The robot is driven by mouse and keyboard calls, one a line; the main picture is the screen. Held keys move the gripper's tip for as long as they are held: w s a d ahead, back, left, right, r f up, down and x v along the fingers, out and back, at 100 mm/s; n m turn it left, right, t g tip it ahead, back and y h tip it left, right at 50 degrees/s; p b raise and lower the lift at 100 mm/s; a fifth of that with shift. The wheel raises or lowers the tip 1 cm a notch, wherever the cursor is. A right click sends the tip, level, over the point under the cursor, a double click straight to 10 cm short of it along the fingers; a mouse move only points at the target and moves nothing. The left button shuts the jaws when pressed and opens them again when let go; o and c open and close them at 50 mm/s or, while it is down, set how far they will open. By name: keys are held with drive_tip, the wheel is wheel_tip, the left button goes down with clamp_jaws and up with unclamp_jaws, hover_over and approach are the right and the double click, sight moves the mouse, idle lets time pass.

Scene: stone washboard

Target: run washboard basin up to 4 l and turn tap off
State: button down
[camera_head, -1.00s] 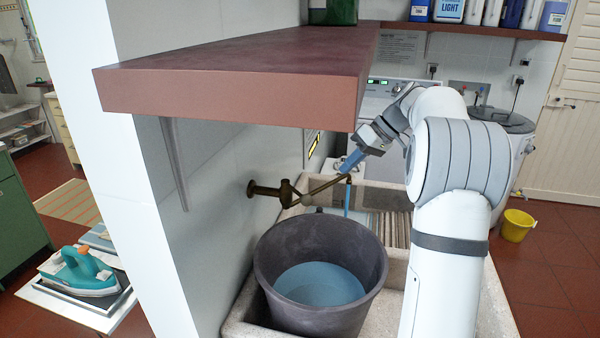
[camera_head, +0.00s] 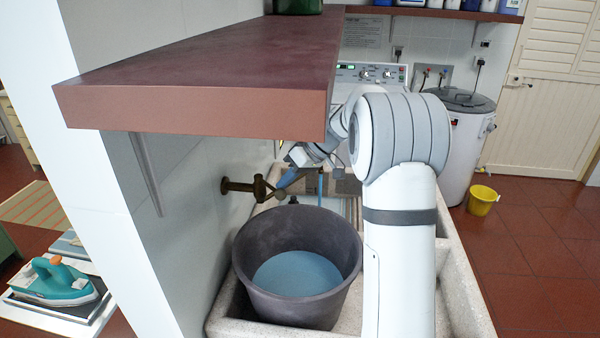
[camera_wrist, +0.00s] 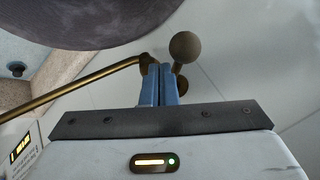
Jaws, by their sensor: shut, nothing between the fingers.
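The dark grey tub (camera_head: 252,242) stands in the stone trough (camera_head: 452,285), with blue water (camera_head: 297,274) in its lower part. A brass tap (camera_head: 238,186) sticks out of the wall behind it; its long spout (camera_wrist: 88,86) and round-ended handle (camera_wrist: 185,47) show in the wrist view.
A thick reddish shelf (camera_head: 200,105) juts out above the tap, left of my arm. The wall (camera_head: 185,250) is close on the left. A washing machine (camera_head: 385,74) and a lidded grey-white drum (camera_head: 465,130) stand behind. A yellow bucket (camera_head: 482,200) is on the floor right.

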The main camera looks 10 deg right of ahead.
drive_tip(key=shift+a, duration=0.15)
drive_tip(key=shift+s+f+m+b, duration=0.2)
drive_tip(key=shift+m+b, duration=0.2)
drive_tip(key=shift+b, duration=0.3)
